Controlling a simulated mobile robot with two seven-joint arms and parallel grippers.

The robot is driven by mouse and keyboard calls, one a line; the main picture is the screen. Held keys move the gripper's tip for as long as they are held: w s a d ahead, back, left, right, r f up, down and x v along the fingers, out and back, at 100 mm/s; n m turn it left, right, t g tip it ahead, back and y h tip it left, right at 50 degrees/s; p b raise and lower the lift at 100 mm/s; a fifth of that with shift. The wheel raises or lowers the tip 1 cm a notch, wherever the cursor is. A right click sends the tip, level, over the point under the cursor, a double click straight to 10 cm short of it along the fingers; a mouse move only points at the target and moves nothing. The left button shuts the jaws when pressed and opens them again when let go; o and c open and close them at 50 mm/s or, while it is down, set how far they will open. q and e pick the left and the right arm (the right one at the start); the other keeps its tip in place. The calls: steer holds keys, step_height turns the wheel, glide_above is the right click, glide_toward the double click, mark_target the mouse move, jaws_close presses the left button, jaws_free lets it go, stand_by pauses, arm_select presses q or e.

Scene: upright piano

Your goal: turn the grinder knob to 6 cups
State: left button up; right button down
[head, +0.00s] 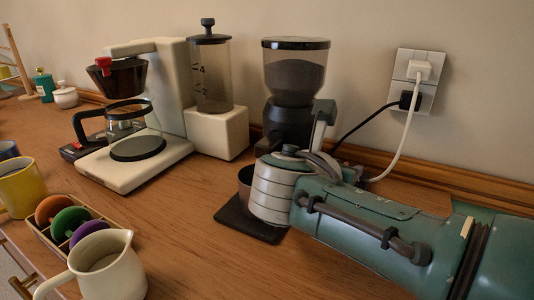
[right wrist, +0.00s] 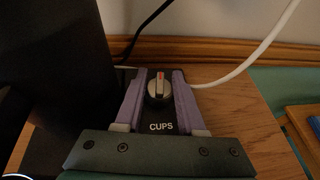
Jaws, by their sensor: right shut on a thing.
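The coffee grinder (head: 295,78) stands against the wall in the head view, with a dark hopper and black body. Its knob (right wrist: 158,88) shows in the right wrist view as a round silver dial with a red mark, above the word CUPS on a black panel. The red mark points about straight up in that view. No cup numbers are readable. My right gripper (right wrist: 159,80) has its purple finger pads on either side of the knob, shut on it. In the head view my right arm hides the knob. My left gripper is not in view.
A coffee maker (head: 160,85) and a canister with a clear tank (head: 211,75) stand left of the grinder. A black cord and a white cord (head: 408,130) hang from the wall socket (head: 410,75). A cream jug (head: 105,265) and yellow mug (head: 22,188) stand at front left.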

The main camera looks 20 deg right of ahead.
steer(key=shift+m+g+h+b, duration=0.6)
steer(key=shift+m+g+b, duration=0.1)
steer(key=shift+m, duration=0.1)
steer(key=c, duration=0.8)
jaws_free()
steer(key=shift+o, duration=0.2)
steer(key=shift+s+a+r+p, duration=0.1)
steer(key=shift+a+r+p, duration=0.1)
steer(key=shift+a+p, duration=0.1)
steer(key=p+v, duration=0.2)
steer(key=v, duration=0.5)
steer(key=shift+s+a+r, duration=0.15)
steer(key=shift+a, duration=0.2)
steer(key=shift+s+a+r, duration=0.25)
steer(key=shift+s+a, duration=0.05)
steer(key=shift+a, duration=0.2)
